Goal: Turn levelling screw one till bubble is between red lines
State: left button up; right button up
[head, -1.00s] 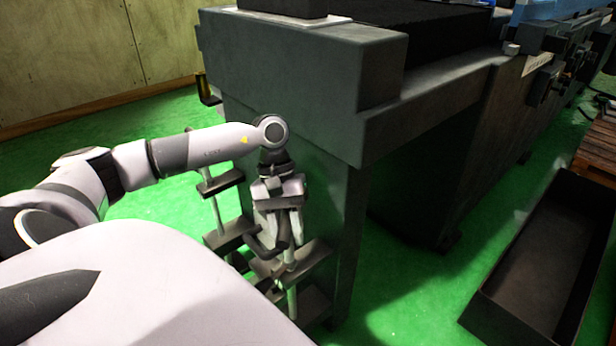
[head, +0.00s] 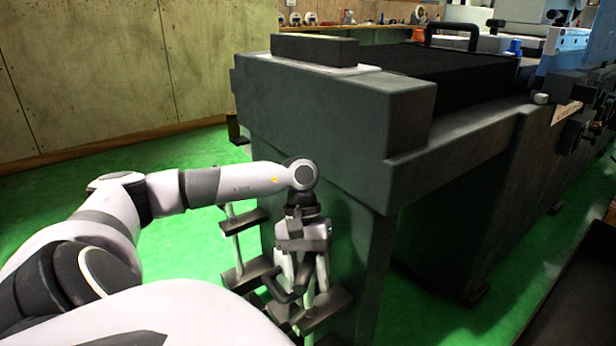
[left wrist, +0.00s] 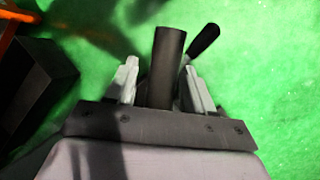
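My left gripper (head: 296,268) hangs pointing down beside the near end of the grey grinder (head: 330,105). It is at the levelling screws, pale upright rods with dark brackets (head: 243,218). In the left wrist view its fingers (left wrist: 162,88) are apart, with a dark cylindrical bar (left wrist: 166,55) between them and a visible gap on the left side. A black-ended handle (left wrist: 203,42) sticks out behind the right finger. I cannot tell which screw is number one. No bubble or red lines can be made out. My right gripper is not in view.
A dark block (head: 314,49) lies on the grinder's near end. A black panel with a handle (head: 450,68) is farther back. A wooden wall (head: 90,75) stands at the left. The green floor (head: 185,245) is open between wall and grinder.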

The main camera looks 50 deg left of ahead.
pick_arm(q)
jog(key=p+v, duration=0.2)
jog(key=v, duration=0.4)
jog(key=shift+a+r, duration=0.1)
jog(key=shift+r, duration=0.1)
jog(key=shift+w+a+r, duration=0.1)
jog(key=shift+a+r, duration=0.05)
jog(key=shift+r, duration=0.15)
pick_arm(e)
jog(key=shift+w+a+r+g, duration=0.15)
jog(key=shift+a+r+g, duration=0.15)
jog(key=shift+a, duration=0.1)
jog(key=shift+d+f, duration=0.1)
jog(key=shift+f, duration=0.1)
